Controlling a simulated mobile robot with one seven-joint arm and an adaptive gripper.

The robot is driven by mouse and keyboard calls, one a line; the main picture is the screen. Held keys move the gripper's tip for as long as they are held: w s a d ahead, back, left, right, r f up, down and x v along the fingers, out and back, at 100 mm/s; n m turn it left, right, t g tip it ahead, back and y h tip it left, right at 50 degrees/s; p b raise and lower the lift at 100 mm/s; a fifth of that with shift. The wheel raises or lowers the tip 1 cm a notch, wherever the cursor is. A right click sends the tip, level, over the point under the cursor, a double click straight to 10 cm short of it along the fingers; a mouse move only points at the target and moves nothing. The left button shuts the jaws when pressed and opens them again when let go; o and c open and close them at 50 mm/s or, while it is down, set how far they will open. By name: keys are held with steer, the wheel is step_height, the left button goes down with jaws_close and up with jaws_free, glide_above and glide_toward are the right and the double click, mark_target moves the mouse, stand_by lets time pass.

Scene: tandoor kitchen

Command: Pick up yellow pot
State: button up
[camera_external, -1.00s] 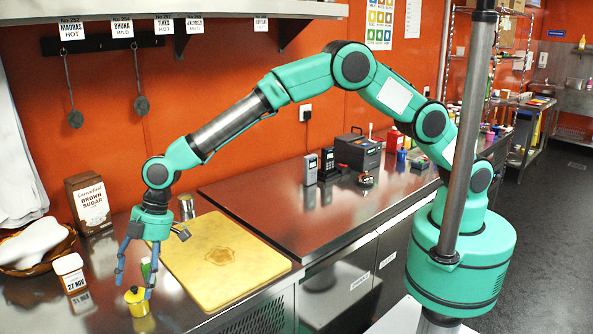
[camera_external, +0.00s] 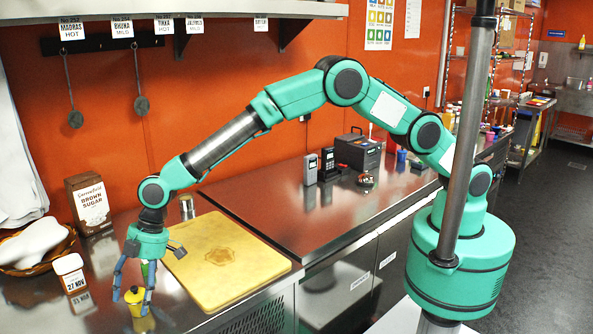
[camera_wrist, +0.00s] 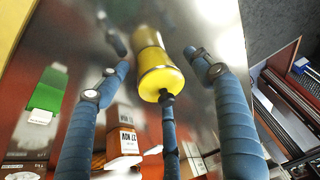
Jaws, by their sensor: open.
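In the wrist view the yellow pot (camera_wrist: 160,80) is near the middle, between the blue fingers. My gripper (camera_external: 133,293) points down over the pot, its fingers spread on either side of it. In the wrist view my gripper (camera_wrist: 155,75) is open, with a visible gap between the outer fingers and the pot. The pot's far side is hidden.
A white-and-brown box labelled 27 NOV (camera_external: 72,273) stands left of the pot. A green item (camera_wrist: 48,88) is close by. A yellow cutting board (camera_external: 215,262) lies to the right. A basket (camera_external: 38,250) and brown sugar box (camera_external: 90,203) are further back.

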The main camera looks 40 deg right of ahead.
mark_target(133, 287)
steer(key=shift+a+f, duration=0.15)
steer(key=shift+f, duration=0.15)
stand_by(0.4)
steer(key=c, duration=1.3)
steer(key=shift+c, duration=0.2)
steer(key=shift+r, duration=0.2)
steer(key=shift+c, duration=0.2)
step_height(133, 287, up, 3)
steer(key=shift+r+p, duration=0.2)
steer(key=shift+p, duration=0.35)
steer(key=s+d, duration=0.2)
steer(key=d, duration=0.2)
steer(key=s+d+r+p, duration=0.1)
steer(key=s+d, duration=0.1)
steer(key=d, duration=0.3)
steer(key=s+d, duration=0.2)
steer(key=d, duration=0.3)
steer(key=shift+s+d+r, duration=0.15)
steer(key=shift+s+d, duration=0.1)
steer(key=shift+s, duration=0.05)
